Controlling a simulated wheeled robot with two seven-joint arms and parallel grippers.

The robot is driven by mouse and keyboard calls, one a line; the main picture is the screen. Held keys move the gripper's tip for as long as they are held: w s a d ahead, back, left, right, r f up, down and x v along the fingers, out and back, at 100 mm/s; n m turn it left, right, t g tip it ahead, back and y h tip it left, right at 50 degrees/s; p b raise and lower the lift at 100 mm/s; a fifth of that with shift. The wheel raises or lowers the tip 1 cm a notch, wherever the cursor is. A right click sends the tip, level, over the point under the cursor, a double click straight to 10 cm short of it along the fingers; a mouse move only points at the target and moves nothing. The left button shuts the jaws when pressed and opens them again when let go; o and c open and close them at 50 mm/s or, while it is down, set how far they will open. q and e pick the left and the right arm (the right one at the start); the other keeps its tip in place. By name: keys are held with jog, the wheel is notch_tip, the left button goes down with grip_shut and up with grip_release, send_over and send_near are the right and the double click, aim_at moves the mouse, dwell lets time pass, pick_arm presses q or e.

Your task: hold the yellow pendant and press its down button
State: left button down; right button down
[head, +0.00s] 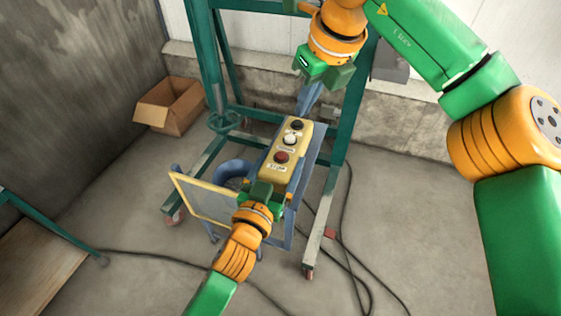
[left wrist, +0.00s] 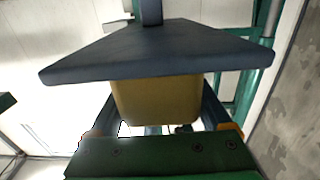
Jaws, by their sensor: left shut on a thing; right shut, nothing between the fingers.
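The yellow pendant (head: 297,152) hangs tilted in the middle of the head view. Its face has a black button (head: 297,125) at the top, a white one (head: 290,138) below it and a red one (head: 281,157) lowest; their labels are too small to read. My left gripper (head: 269,188) is shut on the pendant's lower end. In the left wrist view the yellow pendant body (left wrist: 155,102) sits between its fingers. My right gripper (head: 304,110) is shut and empty, its fingertips just beyond the top black button. I cannot tell whether they touch the pendant.
A green frame (head: 354,110) on casters stands behind the pendant. A dark blue plate (left wrist: 155,52) lies against the pendant in the left wrist view. A yellow-edged clear panel (head: 205,200) is left of my left gripper. A cardboard box (head: 170,106) and cables (head: 348,225) lie on the floor.

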aim_at(290, 139)
jog(key=m+t+y, duration=0.1)
jog(key=m, duration=0.1)
jog(key=w+a+r+m+t+y, duration=0.1)
jog(key=m+y, duration=0.1)
jog(key=w+m+t+y, duration=0.1)
jog(key=m, duration=0.1)
jog(key=shift+w+a+r+m+y, duration=0.2)
jog(key=shift+a+r+m+y, duration=0.1)
jog(key=shift+r+m, duration=0.1)
jog(key=shift+f, duration=4.45)
jog(key=shift+f, duration=0.4)
